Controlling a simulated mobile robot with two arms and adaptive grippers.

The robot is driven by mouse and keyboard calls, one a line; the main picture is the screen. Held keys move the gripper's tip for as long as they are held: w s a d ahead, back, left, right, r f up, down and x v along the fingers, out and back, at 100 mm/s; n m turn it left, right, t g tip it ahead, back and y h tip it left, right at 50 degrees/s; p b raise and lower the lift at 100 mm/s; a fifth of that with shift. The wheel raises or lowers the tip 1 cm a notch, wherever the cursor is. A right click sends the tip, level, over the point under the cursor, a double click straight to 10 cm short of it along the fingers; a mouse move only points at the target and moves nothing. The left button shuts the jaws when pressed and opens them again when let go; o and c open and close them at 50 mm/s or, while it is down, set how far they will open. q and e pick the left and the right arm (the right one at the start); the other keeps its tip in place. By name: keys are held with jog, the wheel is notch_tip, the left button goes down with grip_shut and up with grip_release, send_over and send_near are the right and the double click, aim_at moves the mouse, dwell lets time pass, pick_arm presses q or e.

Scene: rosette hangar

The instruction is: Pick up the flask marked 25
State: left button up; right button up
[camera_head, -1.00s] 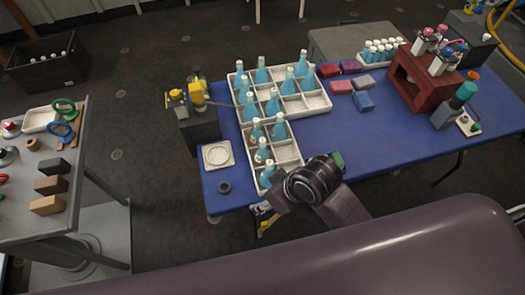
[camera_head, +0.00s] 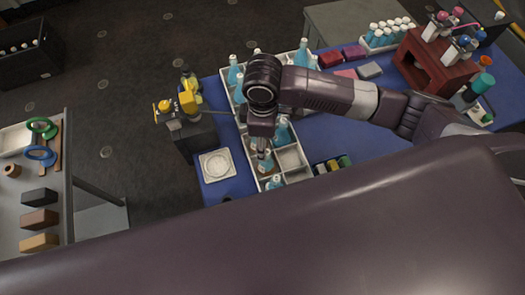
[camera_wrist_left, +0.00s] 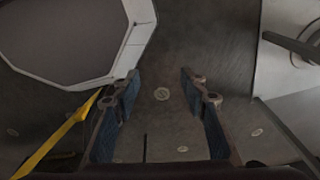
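Several flasks with blue liquid stand in a white compartment tray (camera_head: 290,159) on the blue table. Any number marks are too small to read, so I cannot tell which flask is 25. My right gripper (camera_head: 261,148) points down over the tray's front part. A flask (camera_head: 265,165) is directly below or between its fingers; I cannot tell if they grip it. Another flask (camera_head: 281,131) stands just right of the gripper, and one (camera_head: 275,182) in front. My arm hides some compartments. My left gripper (camera_wrist_left: 160,88) is open and empty above the floor in the left wrist view.
A yellow device on a dark block (camera_head: 190,105) stands left of the tray. A white square dish (camera_head: 217,165) lies at the table's left edge. A dark red rack (camera_head: 440,65) and coloured blocks are at right. A grey side table (camera_head: 55,215) holds tools.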

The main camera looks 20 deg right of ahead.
aim_at(268, 152)
jog(key=f, duration=0.1)
jog(key=s+f, duration=0.1)
jog(key=f+p, duration=0.1)
jog(key=shift+s+d+f, duration=0.2)
jog(key=shift+d, duration=0.1)
jog(key=f, duration=0.2)
jog(key=shift+d+f+p, duration=0.2)
jog(key=shift+f+p, duration=0.15)
jog(key=shift+p, duration=0.05)
jog(key=shift+f, duration=0.55)
jog(key=c, duration=1)
pick_arm(q)
jog(key=shift+g, duration=0.3)
jog(key=s, duration=0.1)
jog(key=s+r, duration=0.1)
jog(key=s, duration=0.2)
jog(key=shift+s+a+r, duration=0.1)
jog(key=shift+s+r, duration=0.2)
jog(key=shift+s, duration=0.05)
pick_arm(e)
jog(key=shift+w+a+r, duration=0.1)
jog(key=shift+r, duration=0.05)
